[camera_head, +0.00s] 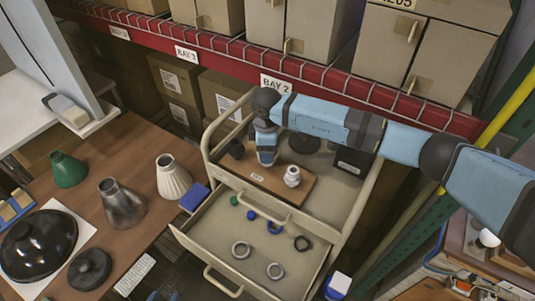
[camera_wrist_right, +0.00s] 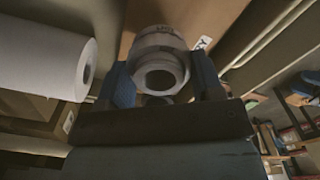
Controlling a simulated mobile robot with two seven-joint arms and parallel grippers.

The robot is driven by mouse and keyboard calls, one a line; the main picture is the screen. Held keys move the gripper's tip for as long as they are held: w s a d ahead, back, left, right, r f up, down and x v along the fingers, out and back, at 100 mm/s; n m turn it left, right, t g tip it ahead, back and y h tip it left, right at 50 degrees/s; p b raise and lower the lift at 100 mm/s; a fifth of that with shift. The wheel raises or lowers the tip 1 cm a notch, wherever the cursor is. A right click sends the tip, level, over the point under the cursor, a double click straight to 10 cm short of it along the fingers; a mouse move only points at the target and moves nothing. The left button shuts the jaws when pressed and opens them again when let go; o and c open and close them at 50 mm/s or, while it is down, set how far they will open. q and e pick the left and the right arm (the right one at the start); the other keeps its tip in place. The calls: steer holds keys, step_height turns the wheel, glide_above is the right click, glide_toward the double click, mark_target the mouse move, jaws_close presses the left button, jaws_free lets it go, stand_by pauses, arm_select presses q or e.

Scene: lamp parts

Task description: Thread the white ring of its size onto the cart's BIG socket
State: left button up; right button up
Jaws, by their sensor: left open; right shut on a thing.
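The cart's top shelf holds a brown board (camera_head: 258,179) with a white socket (camera_head: 292,176) standing at its right side. My right gripper (camera_head: 267,163) points down over the left part of the board. In the right wrist view its blue fingers (camera_wrist_right: 163,82) are shut on a white ring (camera_wrist_right: 160,72). Behind the ring is a pale round part (camera_wrist_right: 158,38) with faint lettering. I cannot tell whether the ring is around it. Two pale rings (camera_head: 241,250) (camera_head: 275,271) lie in the open drawer. My left gripper (camera_head: 164,296) barely shows at the bottom edge, open.
The drawer (camera_head: 214,237) also holds a black ring (camera_head: 302,243), a blue ring (camera_head: 274,227) and small blue and green parts. A white cylinder (camera_wrist_right: 45,62) fills the wrist view's left. A table with lamp shades (camera_head: 123,205) stands left; a red rack beam (camera_head: 230,66) runs behind.

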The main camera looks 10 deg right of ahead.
steer(key=m, duration=0.1)
steer(key=m+p, duration=0.2)
steer(key=shift+s+a+f+m, duration=0.1)
steer(key=shift+s+f+m, duration=0.15)
steer(key=shift+f+m, duration=0.05)
steer(key=shift+r+m+p, duration=0.1)
steer(key=shift+m+p, duration=0.3)
steer(key=shift+p, duration=0.1)
steer(key=shift+w+a+m, duration=0.1)
steer(key=shift+a+m, duration=0.1)
steer(key=shift+m, duration=0.2)
steer(key=shift+d+m, duration=0.25)
steer(key=shift+m, duration=0.25)
steer(key=o, duration=0.8)
steer(key=shift+c, duration=0.2)
steer(key=shift+o, duration=0.6)
steer(key=shift+w, duration=0.15)
